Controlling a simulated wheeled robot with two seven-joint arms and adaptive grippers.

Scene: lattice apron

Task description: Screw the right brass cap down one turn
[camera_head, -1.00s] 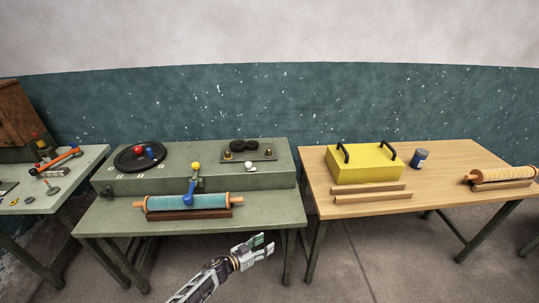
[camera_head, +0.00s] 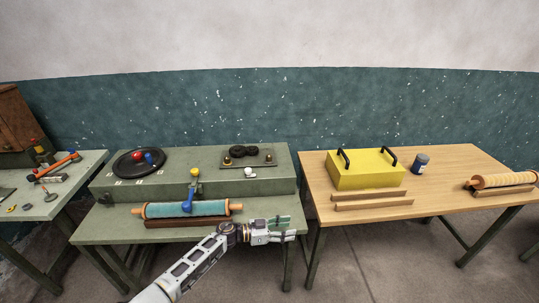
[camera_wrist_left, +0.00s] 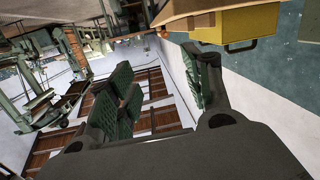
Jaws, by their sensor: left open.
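Two small brass caps sit on a dark plate (camera_head: 262,163) on the raised back part of the green bench. The right brass cap (camera_head: 267,157) is at the plate's right side, and the left brass cap (camera_head: 227,161) is at its left side. A black double-ring part (camera_head: 243,151) lies behind and between them. My left gripper (camera_head: 285,228) is open and empty in front of the bench's right end, well short of the caps. In the left wrist view its fingers (camera_wrist_left: 165,95) are spread with nothing between them. My right gripper is not in view.
A white-knobbed lever (camera_head: 249,173) stands in front of the plate. A yellow box (camera_head: 365,175) stands on the wooden table to the right, across a gap.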

